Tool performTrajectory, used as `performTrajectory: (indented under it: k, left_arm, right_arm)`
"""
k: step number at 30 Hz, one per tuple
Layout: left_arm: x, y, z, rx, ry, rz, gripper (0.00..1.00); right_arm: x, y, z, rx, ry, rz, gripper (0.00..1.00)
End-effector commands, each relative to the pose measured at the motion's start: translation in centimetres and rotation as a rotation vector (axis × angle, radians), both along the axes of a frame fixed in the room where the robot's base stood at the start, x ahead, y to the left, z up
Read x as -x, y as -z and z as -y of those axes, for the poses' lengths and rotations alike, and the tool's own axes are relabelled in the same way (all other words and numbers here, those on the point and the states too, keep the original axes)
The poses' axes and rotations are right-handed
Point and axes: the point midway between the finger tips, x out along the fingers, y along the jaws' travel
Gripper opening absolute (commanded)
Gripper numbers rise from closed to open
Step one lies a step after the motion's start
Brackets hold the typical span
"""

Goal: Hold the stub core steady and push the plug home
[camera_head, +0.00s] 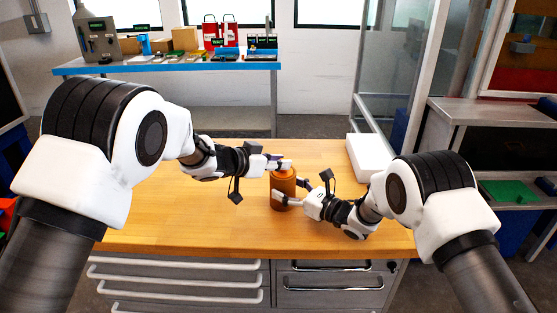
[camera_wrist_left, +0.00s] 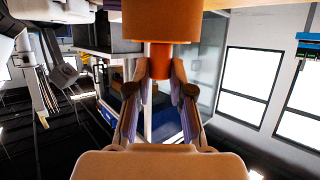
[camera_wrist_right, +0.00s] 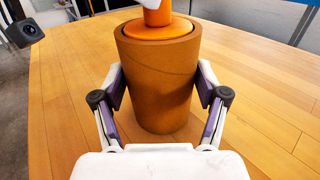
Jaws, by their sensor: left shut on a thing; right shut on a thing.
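The stub core (camera_head: 283,187), a brown cardboard-like cylinder, stands upright on the wooden table and fills the middle of the right wrist view (camera_wrist_right: 157,80). The orange plug (camera_wrist_right: 160,30) sits in the core's open top, its disc inside the rim; how deep it reaches is hidden. Its narrower stem stands up and shows in the left wrist view (camera_wrist_left: 160,62). My left gripper (camera_head: 280,164) is shut on the plug's stem, above the core. My right gripper (camera_head: 284,199) is shut around the core's side, with one finger on each side of it.
The wooden table (camera_head: 170,222) is clear around the core. A white box (camera_head: 368,157) lies at its right rear. Behind, a blue-edged bench (camera_head: 170,66) holds boxes and tools. A metal shelf (camera_head: 485,110) stands at the right.

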Motion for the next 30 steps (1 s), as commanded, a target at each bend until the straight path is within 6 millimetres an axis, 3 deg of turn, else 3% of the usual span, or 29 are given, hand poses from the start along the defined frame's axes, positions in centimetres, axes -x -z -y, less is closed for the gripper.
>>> performTrajectory:
  k: [5, 6, 8, 9, 20, 30]
  left_arm:
    - [0.0, 0.5, 0.0, 0.001, 0.0, -0.001, 0.0]
    - [0.0, 0.5, 0.0, 0.001, 0.0, -0.001, 0.25]
    - [0.0, 0.5, 0.0, 0.001, 0.0, -0.001, 0.46]
    - [0.0, 0.5, 0.0, 0.001, 0.0, -0.001, 0.5]
    - [0.3, 0.2, -0.4, 0.0, -0.001, 0.0, 0.5]
    - [4.9, -2.8, -5.8, 0.002, -0.004, -0.001, 0.5]
  right_arm:
    - [0.0, 0.0, 0.0, 0.0, 0.0, 0.0, 0.51]
    - [0.0, 0.0, 0.0, 0.0, 0.0, 0.0, 0.51]
    - [0.0, 0.0, 0.0, 0.0, 0.0, 0.0, 0.51]
    - [0.0, 0.0, 0.0, 0.0, 0.0, 0.0, 0.51]
    - [0.0, 0.0, 0.0, 0.0, 0.0, 0.0, 0.51]
    - [0.0, 0.0, 0.0, 0.0, 0.0, 0.0, 0.51]
